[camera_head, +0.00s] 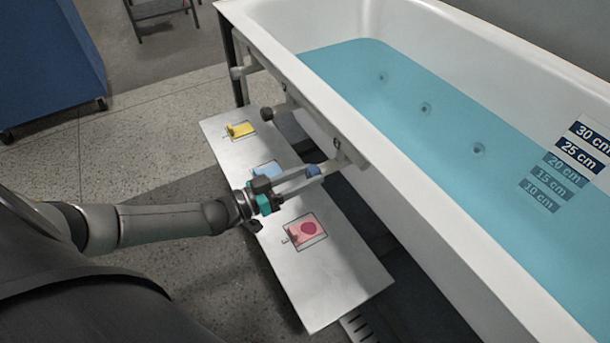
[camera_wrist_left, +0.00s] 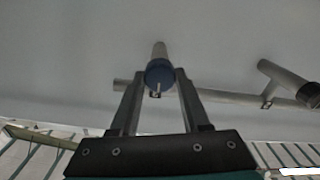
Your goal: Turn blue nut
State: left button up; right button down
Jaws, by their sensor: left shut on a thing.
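The blue nut (camera_head: 313,170) sits on the end of a pipe stub beside the bathtub. In the left wrist view the blue nut (camera_wrist_left: 159,72) is between the two fingertips, with a short pale pin at its lower front. My left gripper (camera_head: 308,176) reaches in from the left over the low board. Its fingers, also in the left wrist view (camera_wrist_left: 160,80), are shut on the nut from both sides. The fingers partly cover the nut in the head view. My right gripper is not in view.
The bathtub (camera_head: 440,230) holds blue water, its pipework along the near side. A second pipe stub with a dark end (camera_head: 267,113) is farther back. The low board (camera_head: 345,275) carries a yellow piece (camera_head: 241,130), a light blue piece (camera_head: 266,169) and a pink piece (camera_head: 305,231).

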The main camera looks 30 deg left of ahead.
pick_arm(q)
grip_shut()
